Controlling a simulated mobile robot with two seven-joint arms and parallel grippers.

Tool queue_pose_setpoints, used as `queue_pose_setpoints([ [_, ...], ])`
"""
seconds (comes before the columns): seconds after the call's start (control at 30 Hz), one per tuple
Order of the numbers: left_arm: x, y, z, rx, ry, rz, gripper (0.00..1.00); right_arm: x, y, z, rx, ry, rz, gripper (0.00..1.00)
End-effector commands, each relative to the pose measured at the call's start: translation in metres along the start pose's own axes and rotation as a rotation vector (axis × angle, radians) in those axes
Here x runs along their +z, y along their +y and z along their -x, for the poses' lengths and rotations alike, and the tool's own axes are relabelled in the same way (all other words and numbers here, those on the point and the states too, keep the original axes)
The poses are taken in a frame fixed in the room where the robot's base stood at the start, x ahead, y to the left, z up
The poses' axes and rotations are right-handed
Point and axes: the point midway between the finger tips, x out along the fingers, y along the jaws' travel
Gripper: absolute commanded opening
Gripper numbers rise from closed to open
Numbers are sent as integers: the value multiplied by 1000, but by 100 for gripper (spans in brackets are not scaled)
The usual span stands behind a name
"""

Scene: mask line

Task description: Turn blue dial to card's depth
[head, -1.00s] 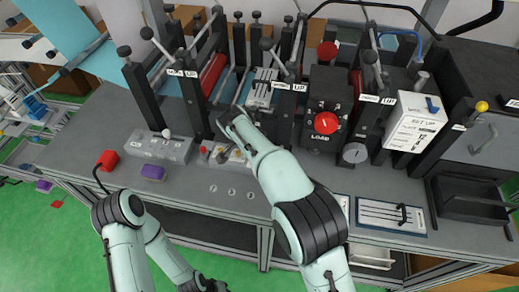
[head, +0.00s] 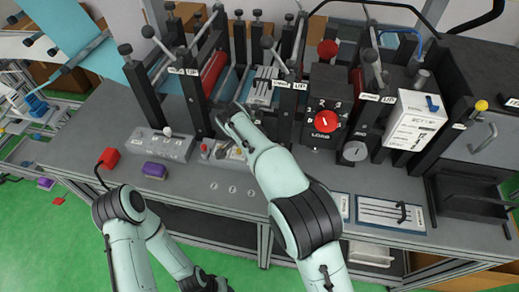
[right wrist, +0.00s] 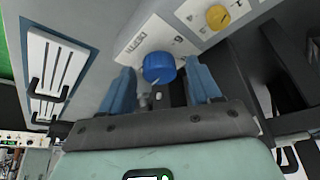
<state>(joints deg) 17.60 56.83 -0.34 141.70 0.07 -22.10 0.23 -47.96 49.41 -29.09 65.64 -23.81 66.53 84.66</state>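The blue dial (right wrist: 159,68) is a round knob on a pale panel in the right wrist view. My right gripper (right wrist: 161,90) is open, with one blue-grey finger on each side of the dial; I cannot tell whether they touch it. In the head view my right gripper (head: 236,112) is over the middle of the machine, and the blue dial is hidden there. A white card (head: 415,122) with a set-up heading stands at the right; its smaller print is too small to read. My left gripper (head: 208,284) hangs low at the bottom edge, partly cut off.
A yellow dial (right wrist: 217,17) sits near the blue one. A red dial (head: 325,120) is on a black box, with a grey knob (head: 355,151) to its right. Dark posts and levers rise around the right gripper. A purple block (head: 155,170) lies on the grey bench (head: 200,205).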

Motion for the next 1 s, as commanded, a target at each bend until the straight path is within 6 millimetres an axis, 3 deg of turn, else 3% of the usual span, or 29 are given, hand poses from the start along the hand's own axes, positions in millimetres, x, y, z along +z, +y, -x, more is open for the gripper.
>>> queue_pose_setpoints([
  [0.13, 0, 0, 0, 0, 0, 0, 43, 0, 0, 3, -1, 1, 0, 62],
  [0.27, 0, 1, 2, 0, 1, 0, 43, 0, -1, 18, -4, 1, 1, 62],
  [0.73, -6, 8, 17, 4, 11, -4, 43, -1, -1, 117, -4, 1, 0, 62],
  [1.0, -8, 10, 20, 5, 13, -5, 43, 0, 0, 134, 0, 0, 0, 62],
])
